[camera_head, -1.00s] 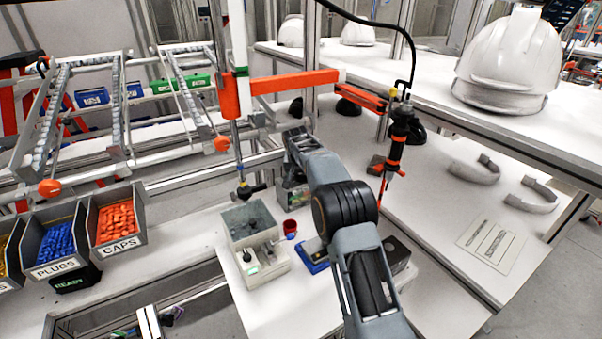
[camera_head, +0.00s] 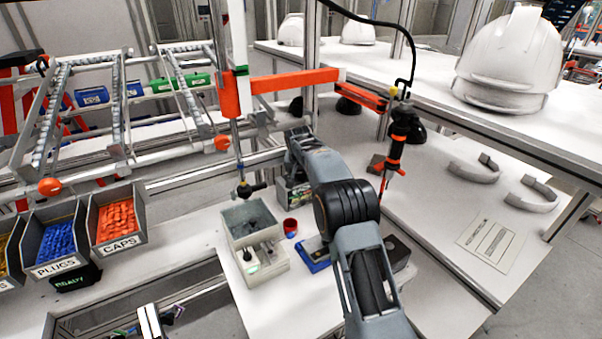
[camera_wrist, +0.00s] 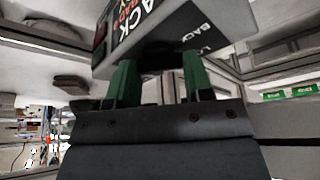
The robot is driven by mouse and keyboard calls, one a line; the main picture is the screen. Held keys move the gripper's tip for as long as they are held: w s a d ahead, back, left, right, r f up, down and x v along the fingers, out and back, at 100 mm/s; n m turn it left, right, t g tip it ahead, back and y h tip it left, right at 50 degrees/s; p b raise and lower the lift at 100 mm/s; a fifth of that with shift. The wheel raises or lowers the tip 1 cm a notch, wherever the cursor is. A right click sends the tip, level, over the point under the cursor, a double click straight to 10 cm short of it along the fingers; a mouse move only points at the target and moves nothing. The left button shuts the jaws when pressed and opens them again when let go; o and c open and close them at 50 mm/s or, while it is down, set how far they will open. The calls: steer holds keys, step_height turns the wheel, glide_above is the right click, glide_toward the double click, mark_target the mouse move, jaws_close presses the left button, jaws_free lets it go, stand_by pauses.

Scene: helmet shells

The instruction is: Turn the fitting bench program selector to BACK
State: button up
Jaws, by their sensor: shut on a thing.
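The program selector is a grey box (camera_wrist: 185,30) in the wrist view, tilted across the top of the picture. Its dark panel carries upside-down or slanted lettering, with "BACK" partly readable. A dark knob (camera_wrist: 158,60) sits under the box's near edge, mostly in shadow. My gripper (camera_wrist: 158,80) has its two green fingers on either side of the knob, shut on it. Which position the knob points to cannot be read. In the head view a small box with a green label (camera_head: 293,195), seemingly the selector, shows behind my arm; my fingers are hidden there.
A grey tester box (camera_head: 252,225), a red cup (camera_head: 290,227) and a blue item (camera_head: 315,254) stand close by on the bench. An orange-banded hanging tool (camera_head: 400,140) is right of my arm. Bins of plugs (camera_head: 58,240) and caps (camera_head: 118,222) are left.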

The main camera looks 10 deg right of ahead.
steer(key=shift+n+y, duration=0.3)
steer(key=shift+n, duration=0.5)
steer(key=o, duration=0.9)
steer(key=shift+r, duration=0.15)
steer(key=b+v, duration=0.2)
steer(key=v, duration=1.1)
steer(key=shift+s+r, duration=0.25)
